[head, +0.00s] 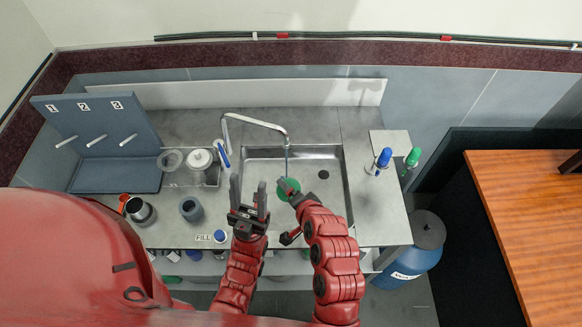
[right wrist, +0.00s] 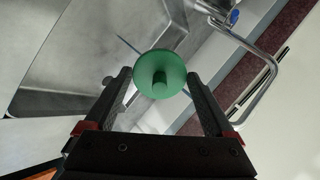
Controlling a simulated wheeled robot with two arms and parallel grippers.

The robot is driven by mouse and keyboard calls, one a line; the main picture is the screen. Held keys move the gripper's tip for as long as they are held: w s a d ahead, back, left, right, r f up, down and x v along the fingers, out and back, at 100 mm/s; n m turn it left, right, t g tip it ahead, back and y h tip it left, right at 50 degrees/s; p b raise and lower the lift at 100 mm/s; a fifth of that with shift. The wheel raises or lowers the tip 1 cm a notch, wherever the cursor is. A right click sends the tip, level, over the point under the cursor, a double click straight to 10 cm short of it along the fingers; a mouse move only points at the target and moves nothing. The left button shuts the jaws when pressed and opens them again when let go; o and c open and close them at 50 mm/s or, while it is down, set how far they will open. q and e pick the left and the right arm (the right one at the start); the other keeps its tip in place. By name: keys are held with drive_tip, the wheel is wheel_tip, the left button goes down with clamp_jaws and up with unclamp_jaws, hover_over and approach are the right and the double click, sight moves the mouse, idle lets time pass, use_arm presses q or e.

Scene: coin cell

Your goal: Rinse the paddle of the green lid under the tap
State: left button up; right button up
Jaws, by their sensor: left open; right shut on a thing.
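The green lid (head: 289,187) is held over the front part of the sink (head: 335,205), below the tap (head: 262,122). A thin bluish streak, like water, runs down from the spout toward the lid. My right gripper (head: 283,191) is shut on the lid. In the right wrist view the lid (right wrist: 150,66) sits between the fingertips, its knob facing the camera. A thin dark line shows beside it; I cannot tell whether it is paddle or water. The paddle is mostly hidden. My left gripper (head: 248,202) is open and empty, upright at the sink's left front edge.
A numbered rack (head: 115,130) with pegs stands at the far left. A white-lidded jar (head: 200,160), a dark cup (head: 191,209) and a steel cup (head: 139,210) stand left of the sink. Blue-topped (head: 383,158) and green-topped (head: 412,158) items stand at right.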

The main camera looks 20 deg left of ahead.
drive_tip(key=s+r+p, duration=0.3)
drive_tip(key=s+p, duration=0.1)
drive_tip(key=s, duration=0.2)
drive_tip(key=shift+d, duration=0.25)
drive_tip(key=shift+d, duration=0.1)
idle(0.4)
